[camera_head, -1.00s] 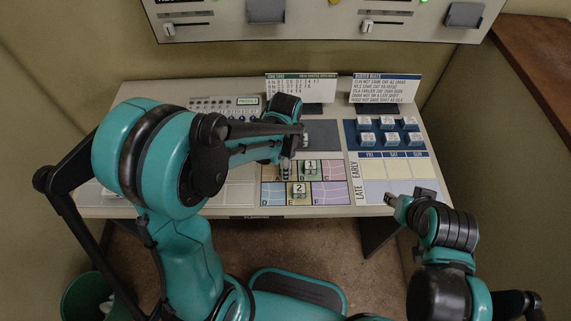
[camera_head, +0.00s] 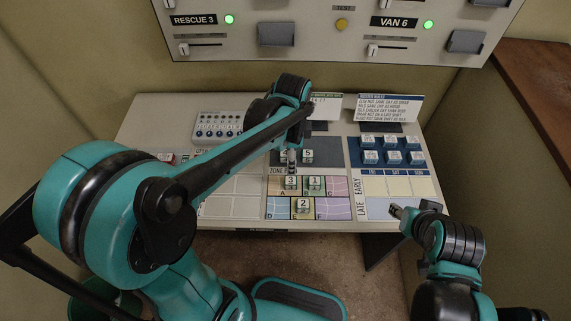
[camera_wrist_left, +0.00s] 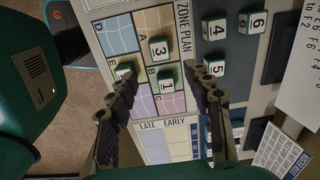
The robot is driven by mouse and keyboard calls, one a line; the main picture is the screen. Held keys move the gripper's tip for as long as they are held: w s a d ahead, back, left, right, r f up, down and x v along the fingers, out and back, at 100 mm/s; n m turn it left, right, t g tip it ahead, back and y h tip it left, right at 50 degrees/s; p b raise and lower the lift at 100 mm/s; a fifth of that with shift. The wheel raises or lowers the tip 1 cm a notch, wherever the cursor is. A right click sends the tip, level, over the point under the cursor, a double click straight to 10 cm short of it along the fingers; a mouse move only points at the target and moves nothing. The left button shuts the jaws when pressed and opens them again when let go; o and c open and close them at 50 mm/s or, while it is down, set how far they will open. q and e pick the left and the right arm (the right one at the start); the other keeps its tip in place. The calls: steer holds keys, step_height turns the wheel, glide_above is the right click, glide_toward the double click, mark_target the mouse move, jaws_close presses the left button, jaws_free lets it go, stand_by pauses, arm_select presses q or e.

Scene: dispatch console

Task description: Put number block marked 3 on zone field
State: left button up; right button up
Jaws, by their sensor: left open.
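The number block marked 3 (camera_head: 290,182) stands on tan field A of the zone plan (camera_head: 336,187). It also shows in the left wrist view (camera_wrist_left: 159,50), upright, with nothing touching it. Block 1 (camera_head: 315,183) stands on the field to its right, and block 2 (camera_head: 302,205) in the row in front. My left gripper (camera_head: 292,158) is open and empty, above and just behind block 3. In the left wrist view its spread fingers (camera_wrist_left: 158,80) have clear space between them and the blocks. My right gripper (camera_head: 396,210) hangs at the desk's front right edge; its jaws are too small to read.
Block 5 (camera_head: 307,157) stands on the dark strip behind the plan; blocks 4 (camera_wrist_left: 215,28) and 6 (camera_wrist_left: 252,22) stand near it. Several blue blocks (camera_head: 392,157) sit on the right above the early/late chart (camera_head: 404,208). Upright cards (camera_head: 390,108) stand at the back.

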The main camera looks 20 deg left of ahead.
arm_select(q)
steer(key=s+a+r+n+t, duration=0.2)
steer(key=s+n+t, duration=0.1)
steer(key=s+n, duration=0.2)
steer(key=s+a+r+n+t, duration=0.2)
steer(key=s+r+n+t, duration=0.1)
steer(key=n, duration=0.6)
steer(key=shift+s+a+n+t, duration=0.3)
steer(key=shift+s+t, duration=0.2)
steer(key=shift+s, duration=0.6)
